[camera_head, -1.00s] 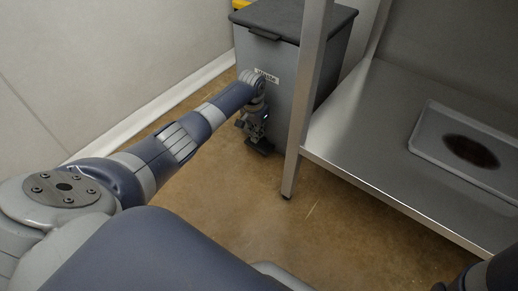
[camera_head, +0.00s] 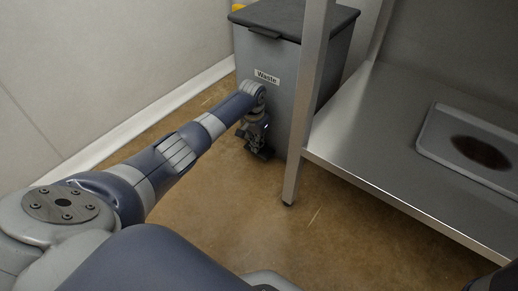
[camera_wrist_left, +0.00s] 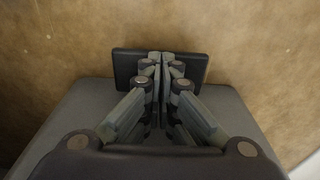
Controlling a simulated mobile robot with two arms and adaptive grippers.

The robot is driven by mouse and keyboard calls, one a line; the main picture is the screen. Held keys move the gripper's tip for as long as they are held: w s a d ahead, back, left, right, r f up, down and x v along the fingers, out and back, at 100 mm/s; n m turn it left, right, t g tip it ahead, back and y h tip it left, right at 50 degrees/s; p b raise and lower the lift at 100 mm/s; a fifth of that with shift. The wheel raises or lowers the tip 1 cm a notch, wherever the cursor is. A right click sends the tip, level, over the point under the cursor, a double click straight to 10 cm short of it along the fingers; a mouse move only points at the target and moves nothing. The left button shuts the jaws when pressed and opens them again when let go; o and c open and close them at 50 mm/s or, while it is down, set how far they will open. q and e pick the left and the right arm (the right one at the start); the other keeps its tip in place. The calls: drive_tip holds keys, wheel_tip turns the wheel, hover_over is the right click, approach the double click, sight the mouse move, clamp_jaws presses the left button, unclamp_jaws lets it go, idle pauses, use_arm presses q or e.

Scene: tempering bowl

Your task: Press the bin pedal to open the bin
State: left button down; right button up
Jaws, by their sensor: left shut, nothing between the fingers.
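The grey waste bin (camera_head: 276,105) stands against the wall in the head view, with a "Waste" label on its front. Its dark lid (camera_head: 290,20) is down. The black pedal (camera_wrist_left: 126,68) sticks out at the bin's base in the left wrist view. My left gripper (camera_wrist_left: 160,57) is shut and empty, its fingertips over the middle of the pedal. I cannot tell whether they touch it. In the head view, the left gripper (camera_head: 258,148) points down low in front of the bin and partly hides the pedal.
A metal table leg (camera_head: 301,130) stands close to the right of my left gripper. A steel shelf (camera_head: 370,130) beyond it holds a tray (camera_head: 433,148) with a dark brown patch. The wall is at the left. Brown floor (camera_head: 240,215) is clear in front of the bin.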

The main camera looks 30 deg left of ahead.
use_arm(q)
wheel_tip(320, 180, down, 4)
drive_tip(key=shift+s+r+b, duration=0.1)
drive_tip(key=shift+b, duration=0.8)
drive_tip(key=shift+f, duration=0.35)
drive_tip(key=s+r+p, duration=0.1)
drive_tip(key=s+p, duration=0.1)
drive_tip(key=p, duration=0.3)
drive_tip(key=shift+s+r, duration=0.1)
drive_tip(key=shift+r, duration=0.1)
drive_tip(key=shift+s+a+r+p, duration=0.1)
drive_tip(key=shift+s+p, duration=0.15)
drive_tip(key=shift+p, duration=0.25)
drive_tip(key=shift+s, duration=0.1)
drive_tip(key=shift+f, duration=0.2)
drive_tip(key=shift+r, duration=0.1)
wheel_tip(320, 180, up, 12)
drive_tip(key=s, duration=0.1)
drive_tip(key=shift+s+f, duration=0.15)
drive_tip(key=shift+f, duration=0.05)
